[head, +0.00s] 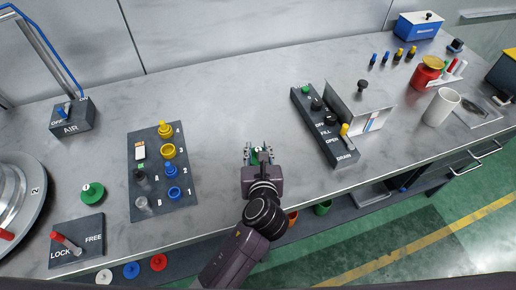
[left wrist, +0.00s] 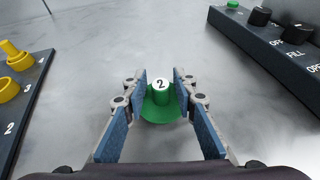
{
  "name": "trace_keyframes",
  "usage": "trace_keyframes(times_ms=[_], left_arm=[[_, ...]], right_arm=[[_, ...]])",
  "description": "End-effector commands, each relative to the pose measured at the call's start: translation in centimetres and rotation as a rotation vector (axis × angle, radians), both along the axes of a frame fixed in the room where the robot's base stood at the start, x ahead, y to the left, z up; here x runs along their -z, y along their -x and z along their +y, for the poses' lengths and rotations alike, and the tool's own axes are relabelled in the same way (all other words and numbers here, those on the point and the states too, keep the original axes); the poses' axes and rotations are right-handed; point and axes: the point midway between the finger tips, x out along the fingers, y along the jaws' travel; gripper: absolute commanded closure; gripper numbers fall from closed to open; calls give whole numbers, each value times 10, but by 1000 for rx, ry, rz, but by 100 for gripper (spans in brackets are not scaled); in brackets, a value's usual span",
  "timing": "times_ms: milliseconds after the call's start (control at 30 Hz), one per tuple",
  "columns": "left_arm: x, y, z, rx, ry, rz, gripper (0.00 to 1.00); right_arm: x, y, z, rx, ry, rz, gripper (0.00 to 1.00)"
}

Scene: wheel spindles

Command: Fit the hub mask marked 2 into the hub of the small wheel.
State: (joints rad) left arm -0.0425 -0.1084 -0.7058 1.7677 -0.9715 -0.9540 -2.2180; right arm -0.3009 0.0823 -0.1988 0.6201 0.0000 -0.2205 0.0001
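The hub mask marked 2 (left wrist: 160,98) is a green flanged disc with a raised knob and a white "2" label. In the left wrist view it is upright between my left gripper's fingers (left wrist: 160,82), with a small gap showing on each side of the knob. In the head view my left gripper (head: 258,150) is low over the middle of the bench, and the mask (head: 256,157) is mostly hidden by it. A grey wheel (head: 32,200) marked 2 is cut off at the left edge; I cannot tell if it is the small wheel. My right gripper is not in view.
A second green mask (head: 92,194) lies near the lock/free box (head: 77,242). A dark numbered tray (head: 146,203) with yellow and blue parts is left of my gripper. A control panel (head: 322,122) is to the right. Clear bench lies behind my gripper.

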Motion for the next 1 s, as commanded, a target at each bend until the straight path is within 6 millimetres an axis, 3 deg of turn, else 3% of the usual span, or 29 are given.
trace_keyframes(times_ms=[367, 800, 1000], left_arm=[[-4, 0, 0, 0, 2, -1, 69], [-35, 78, -4, 1, 2, 1, 69], [-46, 104, -6, 2, 1, 0, 69]], right_arm=[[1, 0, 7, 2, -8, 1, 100], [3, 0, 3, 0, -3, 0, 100], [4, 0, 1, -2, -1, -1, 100]])
